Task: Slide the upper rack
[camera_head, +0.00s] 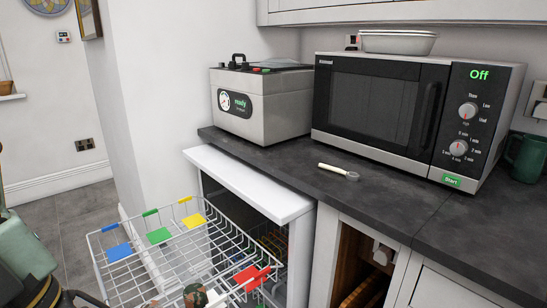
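The upper rack (133,266) is a white wire basket at the lower left, standing well out in front of the dark opening of a white-fronted appliance (291,268) under the counter. Blue, green, yellow and red tabs sit on its rim and wires. A patterned brown-and-green item (195,295) shows at its near side, cut by the bottom edge. Part of the rack's near side is also cut off.
A white ledge (250,185) juts out above the opening. The dark counter (395,197) holds a grey cooker (262,103), a microwave (405,115), a small scoop (338,172) and a green mug (525,158). A white wall corner stands behind the rack. Floor shows at left.

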